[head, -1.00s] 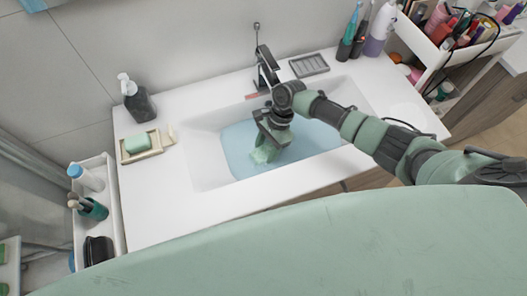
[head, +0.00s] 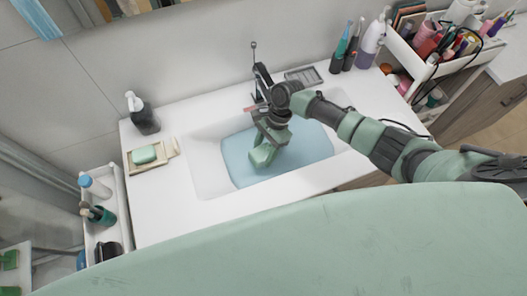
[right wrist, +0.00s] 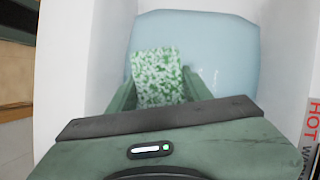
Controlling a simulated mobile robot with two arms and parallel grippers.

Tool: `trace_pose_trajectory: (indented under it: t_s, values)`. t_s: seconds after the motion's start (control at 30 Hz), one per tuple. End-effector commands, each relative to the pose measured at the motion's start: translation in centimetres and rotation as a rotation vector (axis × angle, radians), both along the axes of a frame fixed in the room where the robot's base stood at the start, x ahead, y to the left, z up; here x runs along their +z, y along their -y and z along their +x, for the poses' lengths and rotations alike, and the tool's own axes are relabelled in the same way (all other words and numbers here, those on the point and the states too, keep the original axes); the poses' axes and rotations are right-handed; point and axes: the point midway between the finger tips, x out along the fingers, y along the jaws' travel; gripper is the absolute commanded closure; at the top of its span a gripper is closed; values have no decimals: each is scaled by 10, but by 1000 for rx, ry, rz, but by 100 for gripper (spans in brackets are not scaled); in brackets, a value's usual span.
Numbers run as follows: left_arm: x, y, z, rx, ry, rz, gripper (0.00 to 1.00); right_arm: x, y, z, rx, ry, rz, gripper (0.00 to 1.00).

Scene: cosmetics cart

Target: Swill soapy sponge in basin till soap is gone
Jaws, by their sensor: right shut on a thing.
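The basin (head: 205,172) is set in the white counter and holds pale blue water (head: 305,148). My right gripper (head: 264,152) reaches down into the basin, over the left part of the water. In the right wrist view, the right gripper (right wrist: 158,92) is shut on the sponge (right wrist: 158,70). The sponge is green with white soap patches spread over its visible face. It is at the water; how deep it sits I cannot tell. In the head view I cannot clearly tell the sponge from the green fingers. My left gripper is not in view.
A faucet (head: 263,85) stands behind the basin, close to my right wrist. A soap dish (head: 136,165) with green soap (head: 144,154) and a dark pump bottle (head: 142,115) stand at the left. A grey slotted dish (head: 303,76) lies behind the basin. The counter's front edge is clear.

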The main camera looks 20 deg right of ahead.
Motion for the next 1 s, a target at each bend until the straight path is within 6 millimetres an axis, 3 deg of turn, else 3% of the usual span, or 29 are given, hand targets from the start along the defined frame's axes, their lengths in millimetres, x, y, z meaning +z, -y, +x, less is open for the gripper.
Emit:
trace_pose_trajectory:
  t_s: [0.2,0.8,1.0]
  values:
    - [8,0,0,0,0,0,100,19,0,0,-1,2,0,100]
    - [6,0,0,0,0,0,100,66,0,1,0,2,2,100]
    - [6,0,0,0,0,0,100,74,0,1,-1,2,0,100]
